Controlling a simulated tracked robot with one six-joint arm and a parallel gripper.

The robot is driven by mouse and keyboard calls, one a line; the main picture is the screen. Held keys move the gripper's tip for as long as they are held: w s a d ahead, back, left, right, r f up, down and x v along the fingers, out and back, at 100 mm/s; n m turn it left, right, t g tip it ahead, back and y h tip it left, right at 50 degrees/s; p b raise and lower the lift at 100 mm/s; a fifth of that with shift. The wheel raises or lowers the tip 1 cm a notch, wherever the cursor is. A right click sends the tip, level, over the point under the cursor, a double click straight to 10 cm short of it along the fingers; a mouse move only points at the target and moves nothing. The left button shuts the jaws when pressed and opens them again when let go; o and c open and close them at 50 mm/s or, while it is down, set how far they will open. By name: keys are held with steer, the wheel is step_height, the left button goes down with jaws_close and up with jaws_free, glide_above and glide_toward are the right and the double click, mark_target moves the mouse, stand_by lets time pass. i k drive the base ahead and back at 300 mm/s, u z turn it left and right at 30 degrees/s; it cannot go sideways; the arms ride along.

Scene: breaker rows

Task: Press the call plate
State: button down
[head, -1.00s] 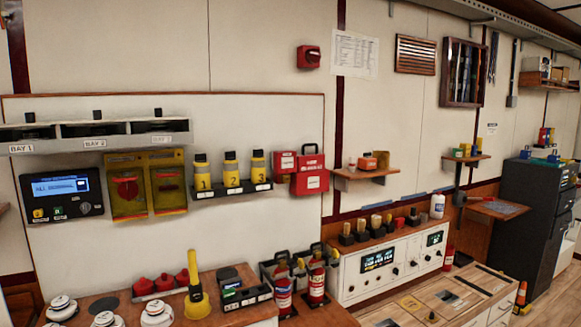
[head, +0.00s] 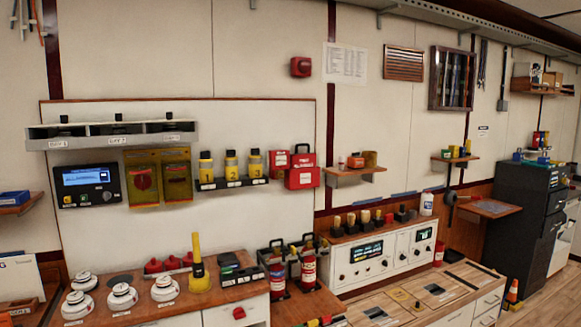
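A small red wall box (head: 301,67), which looks like a call point, is mounted high on the pale wall, above the right end of the white panel board. It is small in the head view, and I cannot read any marking on it or tell the state of its plate. No other thing is clearly marked as a call plate. A dark control unit (head: 88,186) with a lit blue screen and a round knob hangs at the left of the board; its text is too small to read. My gripper is not in view.
A counter with white detectors (head: 122,297), red domes and a yellow-and-black tool (head: 198,264) runs below the board. Red extinguishers (head: 308,265) stand beside it. A small shelf (head: 350,172) juts from the wall.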

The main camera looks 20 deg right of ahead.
mark_target(280, 160)
steer(key=k, duration=0.65)
steer(key=z, duration=0.55)
steer(key=i, duration=2.2)
steer(key=u, duration=0.8)
steer(key=i, duration=0.6)
steer(key=u, duration=0.35)
